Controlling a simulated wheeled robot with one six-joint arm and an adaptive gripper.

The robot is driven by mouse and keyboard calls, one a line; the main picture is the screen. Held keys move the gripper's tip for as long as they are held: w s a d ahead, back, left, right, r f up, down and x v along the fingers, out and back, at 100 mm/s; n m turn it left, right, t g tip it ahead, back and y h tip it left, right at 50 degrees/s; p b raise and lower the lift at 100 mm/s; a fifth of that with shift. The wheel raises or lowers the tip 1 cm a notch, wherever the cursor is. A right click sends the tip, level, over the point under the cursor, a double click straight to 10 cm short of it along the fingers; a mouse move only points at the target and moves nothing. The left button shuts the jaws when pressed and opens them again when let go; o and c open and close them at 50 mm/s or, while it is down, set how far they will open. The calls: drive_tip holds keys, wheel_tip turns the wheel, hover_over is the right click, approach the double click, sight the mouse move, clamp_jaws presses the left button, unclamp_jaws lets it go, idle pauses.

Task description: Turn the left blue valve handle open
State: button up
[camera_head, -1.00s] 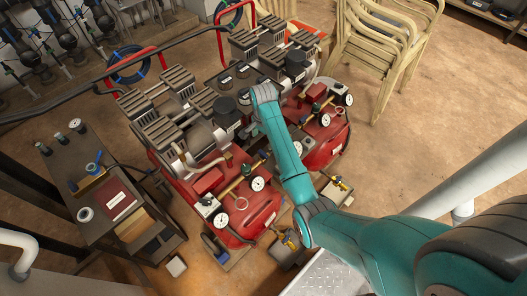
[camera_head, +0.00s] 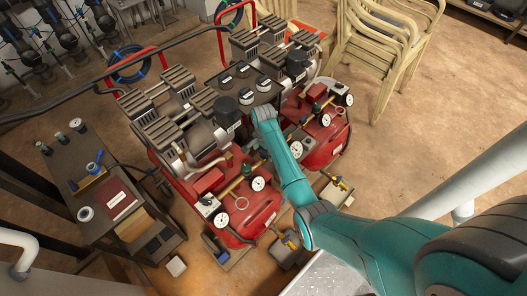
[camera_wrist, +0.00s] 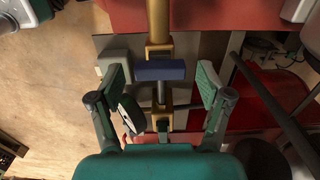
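A blue valve handle (camera_wrist: 160,70) shows in the wrist view as a short bar lying crosswise, just below a brass pipe end (camera_wrist: 158,28). A thin stem and brass fitting (camera_wrist: 163,107) show below it. My gripper (camera_wrist: 159,74) is open, one pad on each side of the handle, with visible gaps to both of its ends. The depth between pads and handle is hard to judge. In the head view my arm hides the gripper and I cannot make out this handle.
Red compressors (camera_head: 247,215) with gauges and brass fittings surround the arm. A dark table (camera_head: 62,162) with small items stands left. Stacked chairs (camera_head: 375,50) stand at the back right. Open floor (camera_head: 440,110) lies to the right. A red tank (camera_wrist: 275,100) is close on the right in the wrist view.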

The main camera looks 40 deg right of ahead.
drive_tip(key=c, duration=1)
drive_tip(key=shift+o, duration=0.2)
drive_tip(key=shift+n, duration=0.3)
drive_tip(key=n, duration=0.3)
drive_tip(key=shift+n, duration=0.3)
drive_tip(key=n, duration=1.3)
drive_tip(key=shift+n, duration=0.3)
